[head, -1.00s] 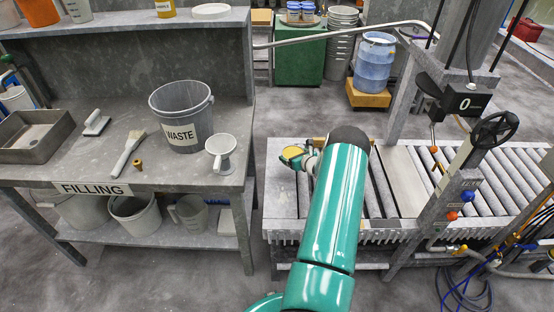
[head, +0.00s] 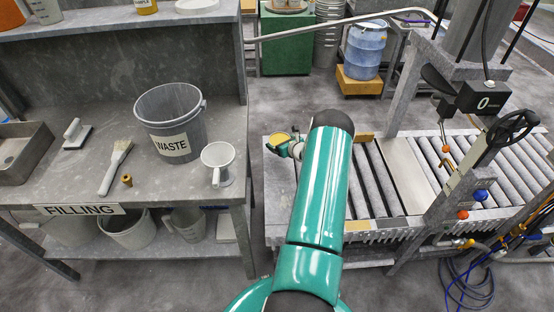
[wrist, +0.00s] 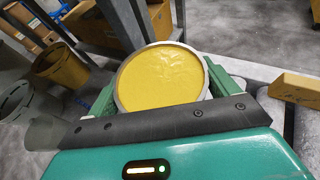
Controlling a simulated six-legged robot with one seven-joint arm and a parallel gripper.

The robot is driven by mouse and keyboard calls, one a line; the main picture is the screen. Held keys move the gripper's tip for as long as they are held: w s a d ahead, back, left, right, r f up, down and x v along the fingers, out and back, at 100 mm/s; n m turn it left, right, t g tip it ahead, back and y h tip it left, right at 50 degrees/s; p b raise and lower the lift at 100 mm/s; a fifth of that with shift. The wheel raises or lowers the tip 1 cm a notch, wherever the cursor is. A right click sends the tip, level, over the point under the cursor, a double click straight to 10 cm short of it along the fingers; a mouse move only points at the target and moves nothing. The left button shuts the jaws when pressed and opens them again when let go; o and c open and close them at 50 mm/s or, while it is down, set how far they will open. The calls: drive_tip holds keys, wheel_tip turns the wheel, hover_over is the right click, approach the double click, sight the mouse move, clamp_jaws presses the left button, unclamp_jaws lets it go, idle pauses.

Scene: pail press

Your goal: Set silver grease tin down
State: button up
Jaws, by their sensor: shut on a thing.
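The silver grease tin (wrist: 160,77) is a round tin with a silver rim and yellow grease filling its open top. My gripper (wrist: 162,88) is shut on it, with a green finger on each side of the tin. In the head view the tin (head: 277,139) shows as a small yellow disc at the end of my gripper (head: 286,148), over the left end of the roller conveyor (head: 280,205). My arm hides part of the gripper there. I cannot tell the gap between the tin's bottom and the surface below.
The filling bench (head: 70,180) on the left holds a waste pail (head: 172,125), a grey jug (head: 218,165), a brush (head: 115,167) and a metal tray (head: 22,152). The press frame (head: 465,170) stands over the rollers at right. A yellowish block (wrist: 295,89) lies right of the tin.

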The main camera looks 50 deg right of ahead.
sight(280, 162)
drive_tip(key=f, duration=0.9)
drive_tip(key=shift+a, duration=0.2)
drive_tip(key=shift+f, duration=0.2)
drive_tip(key=o, duration=1)
drive_tip(key=shift+f, duration=0.1)
drive_tip(key=shift+o, duration=0.2)
drive_tip(key=shift+s+r, duration=0.3)
drive_tip(key=v, duration=1.1)
drive_tip(key=shift+s+a+r, duration=0.15)
